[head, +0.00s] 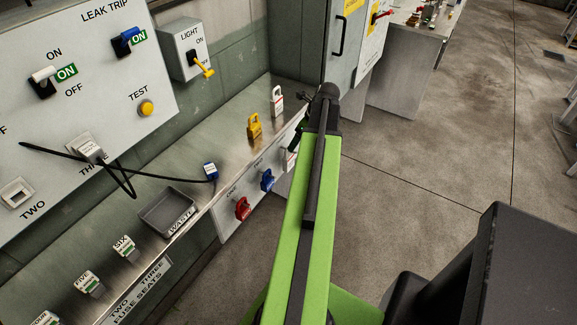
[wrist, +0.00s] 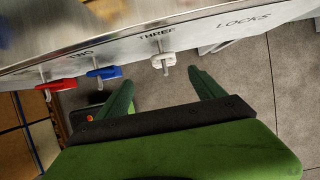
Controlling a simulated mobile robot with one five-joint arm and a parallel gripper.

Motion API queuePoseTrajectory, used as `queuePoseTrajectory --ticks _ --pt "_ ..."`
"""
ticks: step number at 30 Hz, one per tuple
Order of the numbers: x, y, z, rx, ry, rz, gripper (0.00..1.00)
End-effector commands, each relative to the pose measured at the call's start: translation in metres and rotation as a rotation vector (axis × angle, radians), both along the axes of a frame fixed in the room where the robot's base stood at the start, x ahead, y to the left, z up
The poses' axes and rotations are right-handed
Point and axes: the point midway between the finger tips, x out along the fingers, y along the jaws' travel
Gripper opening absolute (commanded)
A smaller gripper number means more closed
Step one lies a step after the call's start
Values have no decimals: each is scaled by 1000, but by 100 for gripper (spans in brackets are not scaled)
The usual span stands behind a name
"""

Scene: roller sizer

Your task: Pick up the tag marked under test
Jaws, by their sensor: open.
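I cannot read "under test" on anything in view. On the shelf in the head view, a yellow tag-like piece (head: 254,125) and a white one with red marking (head: 277,101) stand upright; their lettering is too small to read. My gripper (wrist: 162,90) is open and empty in the wrist view. Its fingers are below and either side of the white piece (wrist: 162,63) on the hook marked THREE, apart from it. In the head view my arm hides most of the gripper and partly covers a white and red piece (head: 290,158) on the shelf front.
Red (head: 242,208) and blue (head: 267,180) pieces hang on the shelf front. A grey waste tray (head: 148,224), a blue plug (head: 210,171) on a black cable and several fuses lie along the shelf. A switch panel (head: 100,85) rises behind.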

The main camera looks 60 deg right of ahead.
Motion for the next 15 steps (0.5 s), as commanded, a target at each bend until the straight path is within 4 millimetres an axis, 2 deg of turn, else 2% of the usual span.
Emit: queuePoseTrajectory --ticks 1,9,12,15 --pt "5 -1 -23 0 0 1 78" --pt "26 -3 -77 0 0 -2 78" --pt "30 -3 -83 0 0 -2 78" --pt "31 -3 -81 -1 0 -4 78"
